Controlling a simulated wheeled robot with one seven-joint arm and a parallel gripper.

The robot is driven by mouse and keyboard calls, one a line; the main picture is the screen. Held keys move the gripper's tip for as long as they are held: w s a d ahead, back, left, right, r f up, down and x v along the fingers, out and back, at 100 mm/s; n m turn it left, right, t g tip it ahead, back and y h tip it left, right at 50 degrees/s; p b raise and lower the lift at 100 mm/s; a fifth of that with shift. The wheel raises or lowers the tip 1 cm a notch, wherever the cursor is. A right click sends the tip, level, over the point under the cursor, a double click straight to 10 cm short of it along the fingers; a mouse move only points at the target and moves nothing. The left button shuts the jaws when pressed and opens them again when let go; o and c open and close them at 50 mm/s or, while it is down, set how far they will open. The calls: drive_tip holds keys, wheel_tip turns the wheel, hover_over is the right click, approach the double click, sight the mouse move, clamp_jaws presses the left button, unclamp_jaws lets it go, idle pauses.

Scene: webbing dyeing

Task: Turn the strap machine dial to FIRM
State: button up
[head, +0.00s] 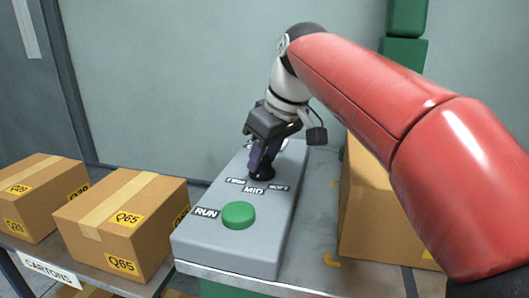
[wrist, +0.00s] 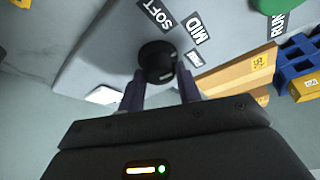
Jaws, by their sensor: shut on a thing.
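The strap machine (head: 222,245) is a grey box with a green RUN button (head: 239,214) on its sloped top. Its black round dial (head: 262,173) is behind the labels FIRM (head: 236,181), MID (head: 254,190) and SOFT (head: 279,187). My gripper (head: 261,163) reaches down onto the dial and is shut on it. In the wrist view the dial (wrist: 157,60) sits between the tips of my two dark fingers, with SOFT (wrist: 160,14) and MID (wrist: 199,30) beside it. I cannot tell which label the dial points to.
Cartons marked Q65 (head: 122,222) and Q20 (head: 38,197) stand on a shelf to the left, lower than the machine's top. A large carton (head: 375,220) stands close on the right. A plain wall (head: 180,90) is behind.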

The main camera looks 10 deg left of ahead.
drive_tip(key=m+p, duration=0.1)
drive_tip(key=m, duration=0.1)
drive_tip(key=m+t+h+p, duration=0.1)
drive_tip(key=m, duration=0.1)
drive_tip(key=shift+s+a+r+m, duration=0.1)
drive_tip(key=shift+r+m, duration=0.05)
drive_tip(key=shift+m, duration=0.15)
drive_tip(key=shift+m+t+h+p, duration=0.4)
drive_tip(key=shift+m+h+p, duration=0.3)
drive_tip(key=shift+m+p, duration=0.65)
drive_tip(key=shift+m, duration=0.45)
drive_tip(key=o, duration=1)
drive_tip(key=shift+c, duration=0.2)
drive_tip(key=v, duration=0.7)
drive_tip(key=shift+s+r+p, duration=0.2)
drive_tip(key=shift+p, duration=0.2)
